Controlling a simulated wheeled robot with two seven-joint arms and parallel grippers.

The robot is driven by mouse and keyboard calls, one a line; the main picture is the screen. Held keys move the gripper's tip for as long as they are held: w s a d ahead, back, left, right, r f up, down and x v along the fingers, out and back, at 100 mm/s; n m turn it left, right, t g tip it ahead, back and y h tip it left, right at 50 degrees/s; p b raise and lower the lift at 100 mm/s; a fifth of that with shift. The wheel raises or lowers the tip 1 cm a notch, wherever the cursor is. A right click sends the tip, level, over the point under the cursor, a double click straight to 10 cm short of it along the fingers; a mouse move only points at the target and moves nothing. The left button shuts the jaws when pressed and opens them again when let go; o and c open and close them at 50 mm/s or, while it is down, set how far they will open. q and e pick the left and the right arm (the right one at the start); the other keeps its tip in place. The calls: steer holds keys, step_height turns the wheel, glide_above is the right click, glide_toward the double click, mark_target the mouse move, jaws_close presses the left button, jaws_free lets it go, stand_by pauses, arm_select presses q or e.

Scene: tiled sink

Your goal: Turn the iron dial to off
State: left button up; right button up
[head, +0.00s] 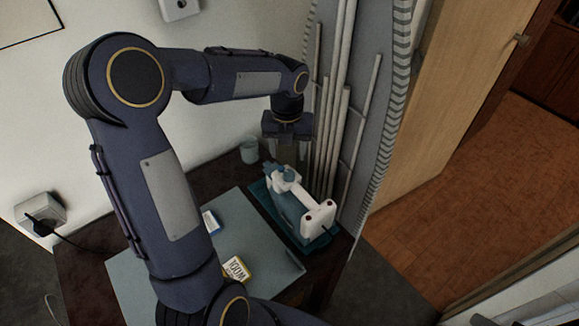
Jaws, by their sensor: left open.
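The iron (318,216), white and teal, sits on a dark teal tray (266,206) at the back right of the table. A round teal knob, which looks like the dial (287,173), is on its white upper part near the far end. Its setting is too small to read. My left gripper (287,153) is open and points down just above the far end of the iron, close over the dial. The fingers are dim, and I cannot tell whether they touch it. My right gripper is not in view.
A pale cup (249,150) stands left of the gripper at the wall. Grey-white pipes (334,120) rise right behind the iron. A grey mat (242,214) bears a yellow box (236,268) and a small blue-white box (210,222). Open floor lies to the right.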

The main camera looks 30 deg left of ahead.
mark_target(289, 173)
arm_select(q)
steer(key=shift+w+f+m, duration=0.3)
steer(key=shift+m, duration=0.2)
steer(key=shift+a+f, duration=0.1)
steer(key=shift+f, duration=0.25)
step_height(289, 173, down, 7)
steer(key=shift+f, duration=0.1)
steer(key=c, duration=1)
